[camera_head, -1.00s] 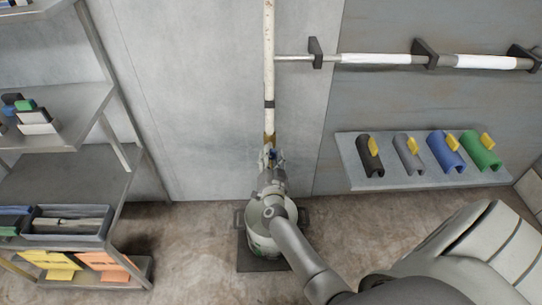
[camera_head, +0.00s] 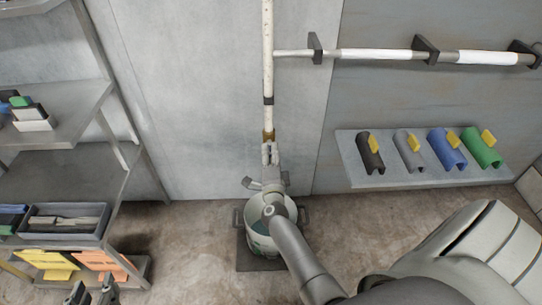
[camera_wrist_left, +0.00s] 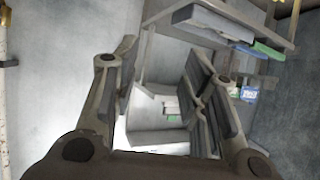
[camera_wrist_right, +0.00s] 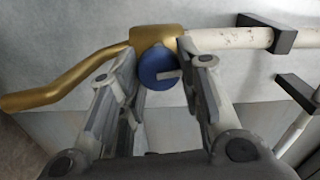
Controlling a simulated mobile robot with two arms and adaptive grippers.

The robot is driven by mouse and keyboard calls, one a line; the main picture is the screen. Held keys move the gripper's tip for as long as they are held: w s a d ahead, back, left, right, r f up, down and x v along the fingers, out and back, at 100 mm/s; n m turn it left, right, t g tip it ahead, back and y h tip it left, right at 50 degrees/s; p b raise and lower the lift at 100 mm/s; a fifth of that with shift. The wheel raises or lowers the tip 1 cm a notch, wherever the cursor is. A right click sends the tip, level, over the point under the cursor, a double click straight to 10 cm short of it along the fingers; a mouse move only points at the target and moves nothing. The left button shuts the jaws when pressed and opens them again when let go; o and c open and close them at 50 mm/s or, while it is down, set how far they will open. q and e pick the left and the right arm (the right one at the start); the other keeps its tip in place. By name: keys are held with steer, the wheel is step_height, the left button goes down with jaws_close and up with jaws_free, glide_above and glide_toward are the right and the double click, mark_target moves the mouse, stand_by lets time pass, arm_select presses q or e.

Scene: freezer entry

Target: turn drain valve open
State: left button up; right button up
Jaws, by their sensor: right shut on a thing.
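The drain valve has a brass body (camera_head: 268,136) at the foot of a white vertical pipe (camera_head: 268,60). In the right wrist view its blue handle (camera_wrist_right: 155,66) shows at the fingertips, below the brass body, with the brass spout (camera_wrist_right: 65,84) curving left. My right gripper (camera_head: 269,153) is shut on the blue handle; its fingers hide the handle in the head view. A bucket (camera_head: 258,240) stands on the floor below, partly covered by my right arm. My left gripper (camera_head: 92,293) is open and empty at the lower left, near the shelf.
A metal rack (camera_head: 70,160) with bins and cards stands at left. A wall shelf (camera_head: 350,160) at right holds several coloured pipe sleeves. A horizontal pipe (camera_head: 375,57) runs right along the wall. Floor is clear on both sides of the bucket.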

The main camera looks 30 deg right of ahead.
arm_select(q)
steer(key=shift+w+d+r+t, duration=0.15)
steer(key=shift+w+r+t, duration=0.2)
steer(key=shift+r, duration=0.15)
steer(key=shift+w+d+r+t, duration=0.15)
steer(key=shift+w+r+t, duration=0.15)
steer(key=shift+r, duration=0.2)
arm_select(e)
steer(key=shift+f+m, duration=0.1)
steer(key=shift+m, duration=0.8)
arm_select(q)
steer(key=shift+h, duration=0.3)
arm_select(e)
steer(key=o, duration=1)
steer(key=v, duration=0.7)
steer(key=shift+s, duration=0.3)
steer(key=shift+a, duration=0.15)
